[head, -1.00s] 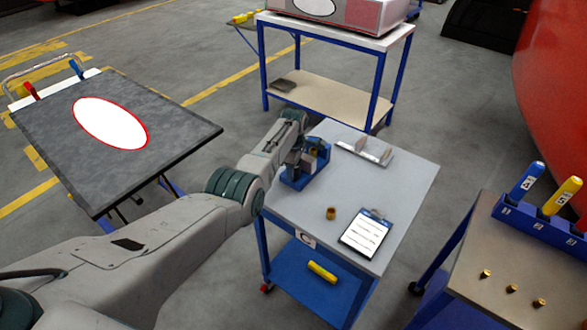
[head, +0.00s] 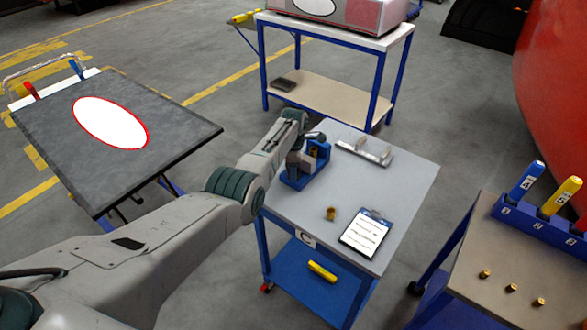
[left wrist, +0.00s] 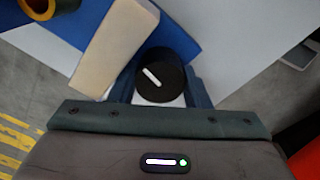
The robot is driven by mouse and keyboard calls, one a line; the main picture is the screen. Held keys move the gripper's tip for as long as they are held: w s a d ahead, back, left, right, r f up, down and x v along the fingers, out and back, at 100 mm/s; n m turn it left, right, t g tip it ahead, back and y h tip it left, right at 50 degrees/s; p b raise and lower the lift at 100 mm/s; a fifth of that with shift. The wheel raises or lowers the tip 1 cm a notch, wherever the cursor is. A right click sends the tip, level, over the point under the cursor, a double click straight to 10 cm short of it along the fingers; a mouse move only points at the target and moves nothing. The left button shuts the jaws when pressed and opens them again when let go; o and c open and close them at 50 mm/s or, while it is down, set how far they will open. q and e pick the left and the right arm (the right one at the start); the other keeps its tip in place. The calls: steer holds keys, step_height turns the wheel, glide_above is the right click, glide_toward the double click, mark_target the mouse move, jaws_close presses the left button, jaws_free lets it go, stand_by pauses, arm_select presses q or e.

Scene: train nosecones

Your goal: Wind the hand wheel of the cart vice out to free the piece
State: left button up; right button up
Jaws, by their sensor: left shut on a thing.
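The blue cart vice (head: 296,182) stands at the far left of the grey-topped cart (head: 290,208). My left gripper (head: 308,150) is at the vice, and its fingers are partly hidden in the head view. In the left wrist view the left gripper (left wrist: 164,92) is shut on the black round hand wheel (left wrist: 160,78), one finger on each side. The wheel carries a white mark. A tan block (left wrist: 112,48) lies just beyond the wheel against blue vice parts; I cannot tell whether it is the piece or a jaw. My right gripper is not in view.
On the cart stand a small brown cylinder (head: 331,213), a clipboard (head: 366,234) and a grey metal bracket (head: 365,151). A dark table (head: 170,125) is left, a shelf cart (head: 330,98) behind, and a bench with tool handles (head: 490,235) right.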

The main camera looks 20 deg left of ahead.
arm_select(q)
steer(key=shift+w+r, duration=0.1)
steer(key=shift+r, duration=0.1)
steer(key=o, duration=1)
steer(key=shift+r, duration=0.1)
